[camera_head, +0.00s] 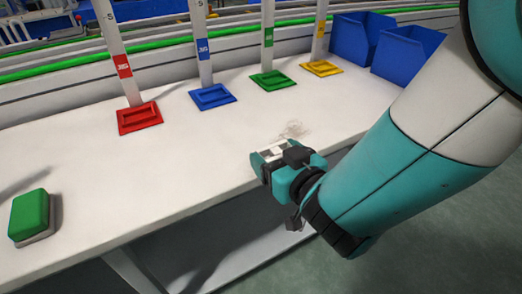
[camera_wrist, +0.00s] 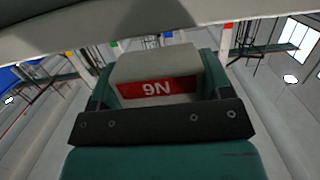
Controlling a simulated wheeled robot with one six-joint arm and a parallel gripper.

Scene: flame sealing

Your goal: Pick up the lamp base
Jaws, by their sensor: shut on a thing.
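On the white table (camera_head: 200,150), red (camera_head: 140,118), blue (camera_head: 212,96), green (camera_head: 273,80) and yellow (camera_head: 321,68) trays stand in a row. A green block (camera_head: 29,214) lies at the left. Blue bins (camera_head: 405,52) stand at the back right. The middle is clear.

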